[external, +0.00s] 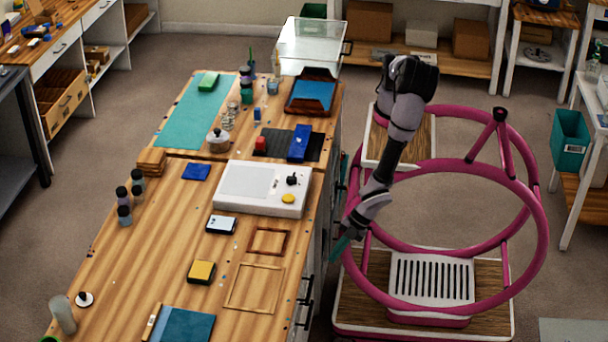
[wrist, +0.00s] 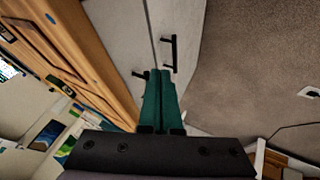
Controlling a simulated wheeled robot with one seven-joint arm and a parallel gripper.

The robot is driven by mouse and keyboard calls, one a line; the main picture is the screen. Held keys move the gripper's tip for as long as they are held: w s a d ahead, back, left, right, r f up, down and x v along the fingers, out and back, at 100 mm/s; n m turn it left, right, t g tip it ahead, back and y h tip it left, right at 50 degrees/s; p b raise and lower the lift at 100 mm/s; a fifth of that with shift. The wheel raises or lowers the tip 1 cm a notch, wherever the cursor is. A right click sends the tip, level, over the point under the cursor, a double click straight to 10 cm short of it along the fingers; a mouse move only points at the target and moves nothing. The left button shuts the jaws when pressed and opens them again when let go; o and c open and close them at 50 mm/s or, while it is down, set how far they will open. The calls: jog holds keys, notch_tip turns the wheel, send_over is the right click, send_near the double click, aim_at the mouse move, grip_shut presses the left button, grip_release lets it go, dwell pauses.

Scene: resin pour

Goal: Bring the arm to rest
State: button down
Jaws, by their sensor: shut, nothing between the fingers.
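My gripper (external: 341,246) hangs low at the right side of the wooden workbench (external: 150,235), beside its drawer front and below the top's edge. In the wrist view the two green fingers (wrist: 161,100) lie together, shut, with nothing between them. Behind them are the bench's grey drawer fronts with black handles (wrist: 169,54). My arm bends down from its upper joint, over my pink-ringed base. Nothing is held.
A teal bin (external: 570,138) is at the right.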

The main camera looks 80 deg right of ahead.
jog(key=shift+v, duration=1)
jog(key=w+d+r+m+g, duration=0.1)
jog(key=w+d+r+m, duration=0.2)
jog(key=w+r, duration=0.45)
jog(key=w+d+r+m, duration=0.25)
jog(key=w+r, duration=0.35)
jog(key=r, duration=0.3)
jog(key=w+d+r+m, duration=0.3)
jog(key=w+d+r, duration=0.1)
jog(key=d+r, duration=0.3)
jog(key=w+d+r+m, duration=0.35)
jog(key=d+r, duration=0.25)
jog(key=r, duration=0.2)
jog(key=s+d+r+m, duration=0.1)
jog(key=d+r+m, duration=0.1)
jog(key=d+r, duration=0.45)
jog(key=s+d+r+m+t, duration=0.1)
jog(key=d+r+m, duration=0.15)
jog(key=d, duration=0.75)
jog(key=s+d+r+m, duration=0.1)
jog(key=d+r, duration=0.4)
jog(key=d, duration=0.4)
jog(key=s+d+r+m+t+h, duration=0.1)
jog(key=s+d+r+m+h, duration=0.1)
jog(key=s+d, duration=0.5)
jog(key=shift+s+m+h, duration=0.2)
jog(key=shift+m+h, duration=0.1)
jog(key=shift+m, duration=0.45)
jog(key=shift+d, duration=0.1)
